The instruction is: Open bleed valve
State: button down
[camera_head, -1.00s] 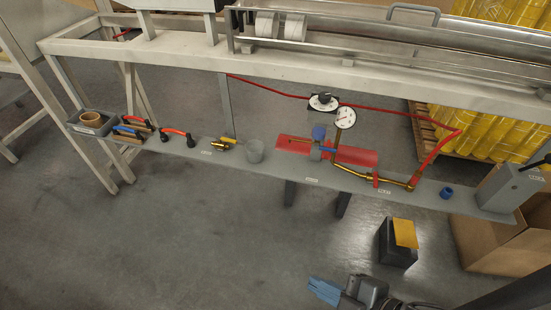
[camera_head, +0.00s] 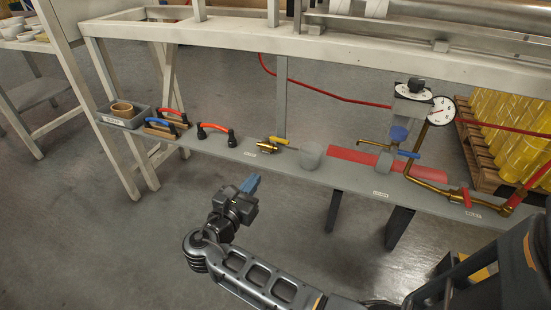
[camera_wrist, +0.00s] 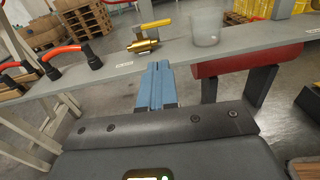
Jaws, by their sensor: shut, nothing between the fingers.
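The frames do not show which valve is the bleed valve. A loose brass valve (camera_head: 266,147) with a yellow lever (camera_head: 279,140) lies on the grey shelf. It also shows ahead in the wrist view (camera_wrist: 142,45). Right of it, a brass pipe assembly (camera_head: 428,184) carries a blue lever (camera_head: 408,154), a blue round knob (camera_head: 399,133) and a red lever (camera_head: 467,198). My gripper (camera_head: 251,184) has blue fingers, shut and empty, in front of the shelf near the brass valve. The fingertips show in the wrist view (camera_wrist: 157,68), apart from the valve.
The shelf (camera_head: 350,186) also bears a grey cup (camera_head: 311,156), a red-black hose handle (camera_head: 214,129), blue and red handled tools (camera_head: 166,123) and a bin (camera_head: 135,118). A gauge (camera_head: 442,110) stands above the pipe. Open floor lies before the shelf.

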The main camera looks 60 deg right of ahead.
jog(key=b, duration=0.4)
send_near(281, 142)
jog(key=shift+g, duration=0.3)
jog(key=d, duration=0.6)
jog(key=shift+w+d+f, duration=0.2)
jog(key=shift+w+d, duration=0.15)
jog(key=shift+w, duration=0.05)
jog(key=shift+d+p, duration=0.1)
jog(key=shift+p, duration=0.2)
